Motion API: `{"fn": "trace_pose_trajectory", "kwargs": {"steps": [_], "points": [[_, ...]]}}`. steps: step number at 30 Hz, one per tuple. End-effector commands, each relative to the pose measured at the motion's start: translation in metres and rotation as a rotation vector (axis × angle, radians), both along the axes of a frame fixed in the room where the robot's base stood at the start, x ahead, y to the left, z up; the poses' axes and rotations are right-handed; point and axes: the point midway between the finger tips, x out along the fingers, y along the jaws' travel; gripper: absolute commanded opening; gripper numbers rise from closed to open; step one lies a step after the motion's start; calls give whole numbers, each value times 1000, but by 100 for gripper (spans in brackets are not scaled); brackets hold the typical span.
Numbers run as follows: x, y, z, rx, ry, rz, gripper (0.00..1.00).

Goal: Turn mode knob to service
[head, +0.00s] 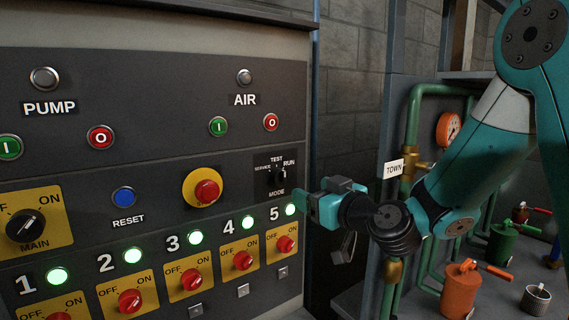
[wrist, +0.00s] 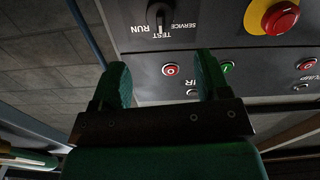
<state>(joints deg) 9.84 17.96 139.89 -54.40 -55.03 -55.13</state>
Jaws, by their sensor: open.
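The mode knob (head: 277,179) is a small black knob on the dark panel in the head view. SERVICE is printed to its left, TEST above it and RUN to its upper right. In the wrist view the knob (wrist: 160,22) shows upside down at the top, beyond my fingers. My gripper (head: 304,208) is to the right of and below the knob in the head view, near lamp 5. In the wrist view my gripper (wrist: 162,65) has its two green fingers apart, with nothing between them.
A yellow-ringed red emergency button (head: 206,191) is left of the knob. Green lamp 5 (head: 291,210) and switch 5 (head: 285,244) are below it. Green pipes (head: 411,125), a TOWN tag (head: 393,169) and an orange can (head: 461,290) are at the right.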

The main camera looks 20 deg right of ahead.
Motion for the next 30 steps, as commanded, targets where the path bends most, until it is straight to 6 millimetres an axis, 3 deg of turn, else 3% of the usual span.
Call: {"fn": "trace_pose_trajectory", "kwargs": {"steps": [1,9,15,21,30], "points": [[11,4,7,0,3,4,69],[62,21,7,-1,2,3,69],[90,30,5,0,0,2,69],[104,34,2,0,0,1,69],[106,34,0,0,0,0,69]]}}
